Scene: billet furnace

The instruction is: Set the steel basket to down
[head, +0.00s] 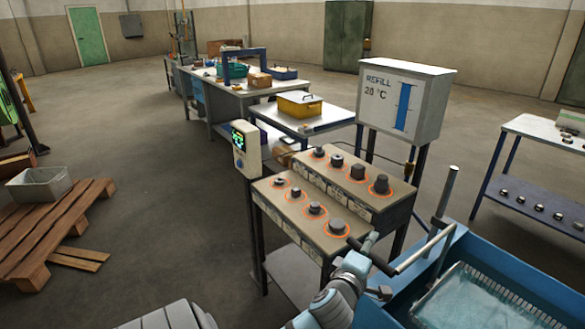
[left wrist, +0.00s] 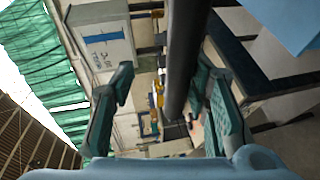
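The blue tank (head: 400,302) stands at the lower right of the head view. The steel basket (head: 505,292) shows as a pale slotted shape inside it; I cannot tell how deep it sits. A lever with a silver rod (head: 424,250) and a black bar (head: 384,266) reaches out over the tank's left edge. My left gripper (head: 368,246) is at that black bar. In the left wrist view a dark bar (left wrist: 185,60) runs between the fingers of my left gripper (left wrist: 165,100), which stand apart, with the bar closer to the right finger. My right gripper is not in view.
A metal tray (head: 38,187) sits on a wooden pallet (head: 60,225). Floor between pallet and stand is clear.

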